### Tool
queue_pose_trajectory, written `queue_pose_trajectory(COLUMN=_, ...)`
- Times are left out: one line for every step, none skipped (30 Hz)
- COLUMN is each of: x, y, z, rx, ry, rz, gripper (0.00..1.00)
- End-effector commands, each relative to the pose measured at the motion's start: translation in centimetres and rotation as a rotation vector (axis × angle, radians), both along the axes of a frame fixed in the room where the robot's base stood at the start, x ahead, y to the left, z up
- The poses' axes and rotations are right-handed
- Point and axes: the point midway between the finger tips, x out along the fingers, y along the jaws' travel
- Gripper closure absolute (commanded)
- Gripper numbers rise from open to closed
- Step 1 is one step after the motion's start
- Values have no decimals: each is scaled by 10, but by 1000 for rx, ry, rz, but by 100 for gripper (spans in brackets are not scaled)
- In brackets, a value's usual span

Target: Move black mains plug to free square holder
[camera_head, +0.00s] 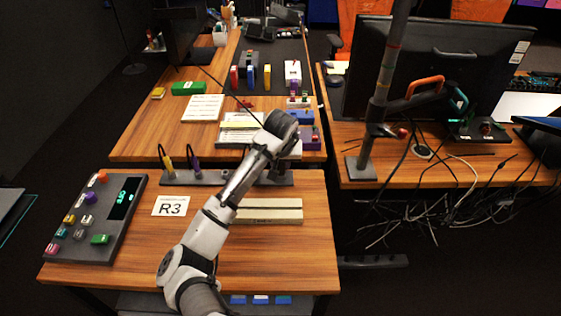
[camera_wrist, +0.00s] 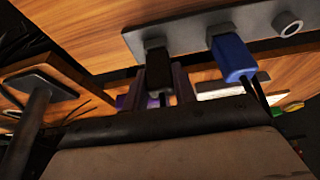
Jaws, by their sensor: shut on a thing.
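The black mains plug (camera_wrist: 158,75) shows in the wrist view between the fingers of my gripper (camera_wrist: 158,88), which is shut on it. The plug's end meets a small grey block on the grey holder bar (camera_wrist: 190,35); I cannot tell how far it is seated. A blue plug (camera_wrist: 232,58) is on the bar to its right, and an empty round holder (camera_wrist: 288,24) is beyond that. In the head view my gripper is over the right part of the bar (camera_head: 230,179), and my arm hides the black plug. I cannot make out a free square holder.
A keypad (camera_head: 95,222), an R3 card (camera_head: 170,206) and a pale slotted block (camera_head: 270,211) lie nearer. A pole (camera_head: 375,130) stands to the right.

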Motion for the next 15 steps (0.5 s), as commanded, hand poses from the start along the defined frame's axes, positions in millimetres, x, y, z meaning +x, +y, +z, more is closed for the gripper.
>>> queue_pose_trajectory(x=0, y=0, z=-2, rx=-1, ry=0, rz=0, gripper=91)
queue_pose_trajectory(x=0, y=0, z=-3, rx=-1, ry=0, rz=0, gripper=91)
queue_pose_trajectory(x=0, y=0, z=-4, rx=-1, ry=0, rz=0, gripper=91)
queue_pose_trajectory(x=0, y=0, z=-2, rx=0, ry=0, rz=0, gripper=69)
queue_pose_trajectory(x=0, y=0, z=-2, rx=0, ry=0, rz=0, gripper=65)
queue_pose_trajectory(x=0, y=0, z=-2, rx=0, ry=0, rz=0, gripper=60)
queue_pose_trajectory(x=0, y=0, z=-2, rx=0, ry=0, rz=0, gripper=56)
queue_pose_trajectory(x=0, y=0, z=-2, rx=0, ry=0, rz=0, gripper=52)
queue_pose_trajectory(x=0, y=0, z=-2, rx=0, ry=0, rz=0, gripper=48)
queue_pose_trajectory(x=0, y=0, z=-2, rx=0, ry=0, rz=0, gripper=48)
queue_pose_trajectory(x=0, y=0, z=-2, rx=0, ry=0, rz=0, gripper=48)
queue_pose_trajectory(x=0, y=0, z=-2, rx=0, ry=0, rz=0, gripper=48)
queue_pose_trajectory(x=0, y=0, z=-2, rx=0, ry=0, rz=0, gripper=48)
queue_pose_trajectory(x=0, y=0, z=-2, rx=0, ry=0, rz=0, gripper=48)
queue_pose_trajectory(x=0, y=0, z=-2, rx=0, ry=0, rz=0, gripper=48)
